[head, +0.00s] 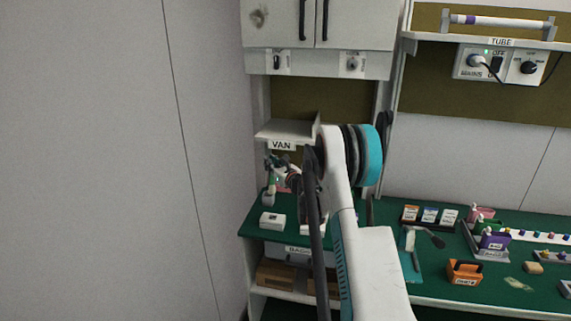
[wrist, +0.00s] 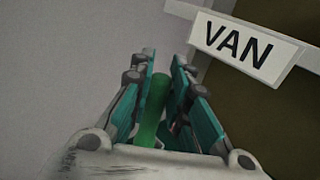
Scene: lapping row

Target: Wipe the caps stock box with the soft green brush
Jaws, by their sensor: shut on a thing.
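My gripper (wrist: 160,85) is shut on the green handle of the brush (wrist: 152,112), which lies between the teal-lined fingers in the wrist view. In the head view my gripper (head: 280,168) is in front of the VAN shelf bay, above the left green bench, partly hidden by my arm. The brush's bristles cannot be made out clearly. A small white box (head: 272,221) sits on the bench below the gripper. A second pale box (head: 311,230) is partly behind my arm. I cannot read which box is the caps stock box.
The VAN shelf (head: 287,130) is close above the gripper, with white cupboards (head: 318,25) higher up. The right-hand bench (head: 400,285) carries a purple box (head: 494,240), an orange box (head: 465,272) and several small items. A plain wall is at left.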

